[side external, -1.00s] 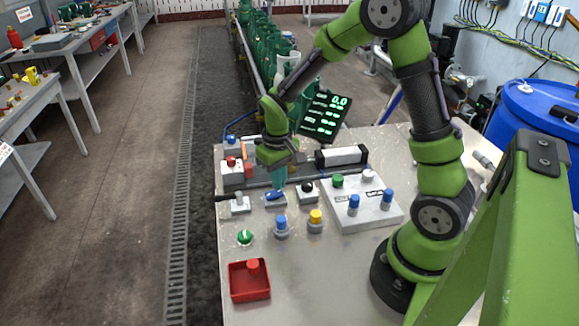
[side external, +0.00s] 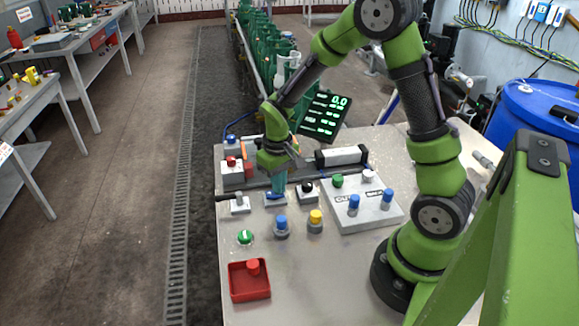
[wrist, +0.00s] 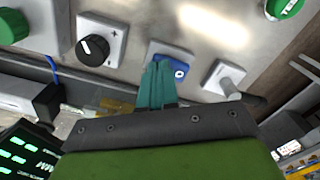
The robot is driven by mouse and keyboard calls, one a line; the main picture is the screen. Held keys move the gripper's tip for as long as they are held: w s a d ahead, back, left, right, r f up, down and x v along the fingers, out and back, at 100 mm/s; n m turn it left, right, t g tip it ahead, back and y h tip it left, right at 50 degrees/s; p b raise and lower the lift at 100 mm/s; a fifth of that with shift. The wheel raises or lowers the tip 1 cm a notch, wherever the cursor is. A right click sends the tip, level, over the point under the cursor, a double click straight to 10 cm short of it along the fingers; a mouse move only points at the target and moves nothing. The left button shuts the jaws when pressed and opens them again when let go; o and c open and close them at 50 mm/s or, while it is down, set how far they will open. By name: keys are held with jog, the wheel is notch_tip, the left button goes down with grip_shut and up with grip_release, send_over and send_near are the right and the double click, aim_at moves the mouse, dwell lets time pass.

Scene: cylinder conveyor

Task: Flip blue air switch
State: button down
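In the wrist view the blue switch (wrist: 180,70) shows just right of the fingertips (wrist: 159,66). I cannot tell whether they touch it, or which way the lever is set.
Blue (side external: 281,226) and yellow (side external: 315,220) buttons stand in front.

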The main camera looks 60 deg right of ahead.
jog(key=shift+r, duration=3.5)
jog(key=shift+s+a+f, duration=0.1)
jog(key=shift+s+f, duration=0.05)
jog(key=shift+f, duration=0.05)
jog(key=s+a+r+t+y, duration=0.1)
jog(key=s+a+r+t, duration=0.2)
jog(key=s+r, duration=0.3)
jog(key=s+a+r+m+t+y, duration=0.1)
jog(key=s+a+r+t, duration=0.3)
jog(key=r, duration=0.4)
jog(key=shift+s+a+r, duration=0.35)
jog(key=shift+s+a, duration=0.25)
jog(key=shift+s, duration=0.5)
jog(key=shift+f, duration=0.1)
